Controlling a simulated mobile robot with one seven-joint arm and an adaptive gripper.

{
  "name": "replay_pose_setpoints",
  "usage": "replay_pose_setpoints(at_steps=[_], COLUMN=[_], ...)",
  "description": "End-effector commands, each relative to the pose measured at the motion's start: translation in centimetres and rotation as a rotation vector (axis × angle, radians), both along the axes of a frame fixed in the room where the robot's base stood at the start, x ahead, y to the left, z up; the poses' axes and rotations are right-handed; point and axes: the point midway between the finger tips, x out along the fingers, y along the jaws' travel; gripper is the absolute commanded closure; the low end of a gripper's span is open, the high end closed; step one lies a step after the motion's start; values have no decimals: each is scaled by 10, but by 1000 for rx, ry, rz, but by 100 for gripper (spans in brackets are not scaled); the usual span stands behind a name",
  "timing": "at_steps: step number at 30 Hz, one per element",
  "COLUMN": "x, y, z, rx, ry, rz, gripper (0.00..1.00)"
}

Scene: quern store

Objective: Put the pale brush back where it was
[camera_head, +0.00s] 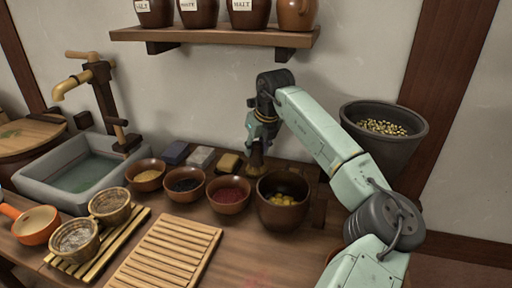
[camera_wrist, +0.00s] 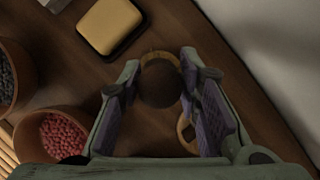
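My gripper (camera_head: 262,140) points down over the back of the wooden counter, in front of the wall. A brush (camera_head: 256,163) with tan bristles shows just below the fingers in the head view. In the wrist view a dark round brush end (camera_wrist: 160,84) with a pale tan rim behind it sits between my fingertips, which appear to press on both its sides. The fingers hide much of the brush, and whether its lower end touches the counter cannot be told. A wooden ring (camera_wrist: 184,135) shows below, partly behind the right finger.
A yellow block (camera_head: 229,163) lies left of my gripper. A red-filled bowl (camera_head: 229,205) and a deep brown pot (camera_head: 283,215) stand in front. A dark grey bucket (camera_head: 385,150) is right of the arm. A shelf (camera_head: 215,37) with jars hangs above. Slatted racks (camera_head: 170,250) lie at front left.

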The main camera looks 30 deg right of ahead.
Motion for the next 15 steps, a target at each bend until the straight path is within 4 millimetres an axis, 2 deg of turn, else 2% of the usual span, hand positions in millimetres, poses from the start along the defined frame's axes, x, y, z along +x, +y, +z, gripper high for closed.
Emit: replay_pose_setpoints(at_steps=[6,15], x=[0,0], y=[0,0], z=[0,2], rx=[0,0], ry=[0,0], rz=[0,0], gripper=[53,53])
